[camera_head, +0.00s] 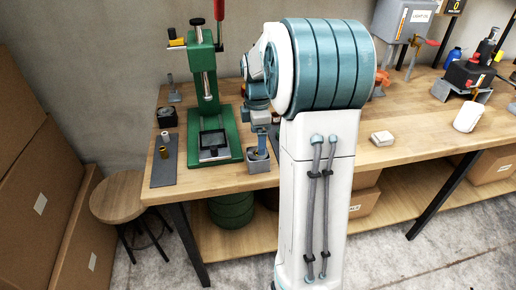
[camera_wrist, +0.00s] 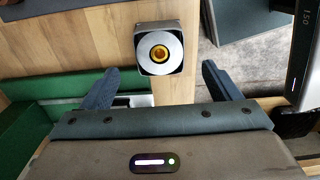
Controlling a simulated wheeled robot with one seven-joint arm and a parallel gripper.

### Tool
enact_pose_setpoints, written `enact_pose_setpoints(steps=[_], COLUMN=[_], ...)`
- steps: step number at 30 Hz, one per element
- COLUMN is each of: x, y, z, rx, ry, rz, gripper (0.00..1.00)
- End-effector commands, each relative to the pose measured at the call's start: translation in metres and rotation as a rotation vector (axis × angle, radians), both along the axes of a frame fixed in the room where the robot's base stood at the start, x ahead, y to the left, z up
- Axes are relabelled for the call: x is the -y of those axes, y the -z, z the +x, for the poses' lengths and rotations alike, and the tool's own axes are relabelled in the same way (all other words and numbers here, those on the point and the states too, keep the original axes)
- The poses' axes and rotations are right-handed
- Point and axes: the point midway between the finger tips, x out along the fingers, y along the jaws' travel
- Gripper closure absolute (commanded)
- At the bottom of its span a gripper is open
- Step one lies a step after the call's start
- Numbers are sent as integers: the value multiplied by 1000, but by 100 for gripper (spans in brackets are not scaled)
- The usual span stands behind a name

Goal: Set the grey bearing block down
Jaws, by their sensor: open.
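The grey bearing block (camera_wrist: 146,69) shows in the wrist view as a squarish block with a round face and a brass-coloured ring in its centre. In the head view the block (camera_head: 258,166) sits on the wooden bench, just right of the green press's base. My gripper (camera_wrist: 161,72) is open, with one finger on each side of the block's near end and a visible gap on both sides. In the head view my gripper (camera_head: 262,143) is directly above the block, partly hidden by my arm.
A green press (camera_head: 204,75) stands close on the left. A dark mat (camera_head: 163,174) with small bushings lies further left. A cream block (camera_head: 382,138) and a white container (camera_head: 468,116) are to the right. The bench front (camera_head: 330,166) is mostly clear.

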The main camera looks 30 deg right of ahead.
Motion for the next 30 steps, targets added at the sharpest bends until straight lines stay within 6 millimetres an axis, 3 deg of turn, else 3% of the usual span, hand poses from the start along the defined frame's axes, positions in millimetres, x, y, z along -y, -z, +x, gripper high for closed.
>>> enact_pose_setpoints(steps=[6,11,14,22,30], x=[1,-2,-15,-82,-130], y=[-37,-49,-55,-67,-54], z=[0,-2,-11,-77,-156], rx=[2,2,14,107,196], ry=[1,13,75,505,984], rz=[-2,-3,-11,-19,69], gripper=[17,17,17,17,17])
